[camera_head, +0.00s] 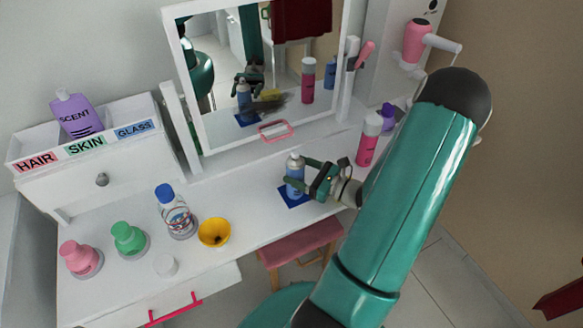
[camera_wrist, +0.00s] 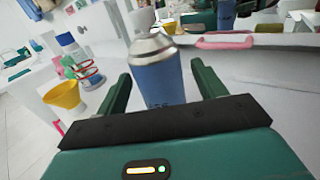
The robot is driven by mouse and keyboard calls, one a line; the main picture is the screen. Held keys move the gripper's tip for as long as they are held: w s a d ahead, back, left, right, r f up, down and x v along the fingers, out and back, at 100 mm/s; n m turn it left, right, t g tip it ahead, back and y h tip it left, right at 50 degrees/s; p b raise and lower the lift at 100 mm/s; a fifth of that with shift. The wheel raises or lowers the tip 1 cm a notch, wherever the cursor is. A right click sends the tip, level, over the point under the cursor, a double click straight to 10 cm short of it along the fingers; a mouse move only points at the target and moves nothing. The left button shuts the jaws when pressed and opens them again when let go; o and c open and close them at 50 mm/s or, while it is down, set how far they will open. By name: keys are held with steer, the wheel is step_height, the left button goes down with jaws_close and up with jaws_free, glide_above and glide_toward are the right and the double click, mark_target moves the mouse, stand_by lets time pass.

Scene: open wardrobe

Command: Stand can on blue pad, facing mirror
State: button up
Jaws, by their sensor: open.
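A blue spray can (camera_head: 294,176) with a silver shoulder and pale cap stands upright on the blue pad (camera_head: 284,197) in front of the mirror (camera_head: 255,70). In the wrist view the can (camera_wrist: 158,82) is between my fingers, with faint dark lettering low on the side toward the camera. My gripper (camera_head: 312,177) reaches in from the right and is open around the can. In the wrist view my gripper (camera_wrist: 162,88) shows gaps between both fingers and the can. Part of the pad is hidden by the can and gripper.
A yellow funnel (camera_head: 214,232), a clear bottle (camera_head: 175,212), and green (camera_head: 128,238) and pink (camera_head: 78,256) bottles stand to the left. A pink can (camera_head: 369,140) stands right, near my arm. A pink-framed item (camera_head: 276,130) lies by the mirror's lower edge. A pink stool (camera_head: 300,245) is below.

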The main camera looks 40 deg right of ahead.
steer(key=v, duration=0.8)
steer(key=shift+s, duration=0.35)
steer(key=shift+d, duration=0.15)
stand_by(1.3)
